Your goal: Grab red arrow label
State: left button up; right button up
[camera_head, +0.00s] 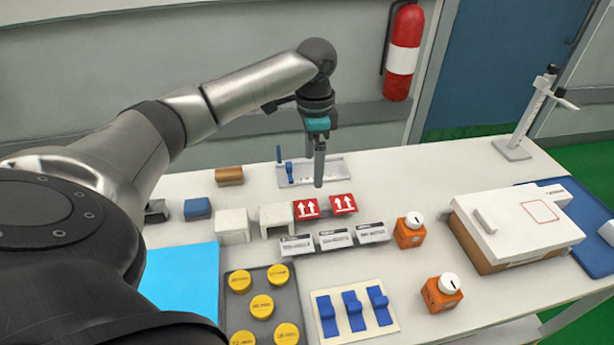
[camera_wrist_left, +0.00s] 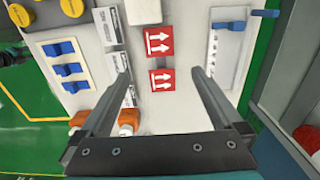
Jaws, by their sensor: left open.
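Two red labels with white double arrows lie side by side on the white table. The left one (camera_head: 306,209) and the right one (camera_head: 343,204) show in the head view. In the left wrist view they appear one above the other, an upper label (camera_wrist_left: 159,41) and a lower label (camera_wrist_left: 162,80). My left gripper (camera_head: 319,183) points down above the table, just behind the labels in the head view. In the left wrist view its fingers (camera_wrist_left: 163,80) are spread wide and empty, with the lower label between their tips. My right gripper is not in view.
White-and-black labels (camera_head: 334,240) lie in front of the red ones. White blocks (camera_head: 233,226) stand to the left. A metal plate with a blue lever (camera_head: 330,168) lies behind.

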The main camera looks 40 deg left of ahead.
pick_arm(q)
jog(key=b, duration=0.1)
send_over(314, 208)
notch_tip(314, 208, down, 6)
jog(key=shift+a+r, duration=0.1)
jog(key=shift+r, duration=0.1)
jog(key=shift+s+f, duration=0.1)
jog(key=shift+f, duration=0.6)
jog(key=shift+f+b, duration=0.35)
jog(key=shift+b, duration=0.05)
notch_tip(314, 208, down, 4)
jog(key=shift+f+b, duration=0.1)
jog(key=shift+b, duration=0.65)
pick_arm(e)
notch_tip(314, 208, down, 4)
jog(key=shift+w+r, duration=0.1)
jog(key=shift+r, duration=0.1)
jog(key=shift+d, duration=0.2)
pick_arm(q)
jog(key=shift+p, duration=0.35)
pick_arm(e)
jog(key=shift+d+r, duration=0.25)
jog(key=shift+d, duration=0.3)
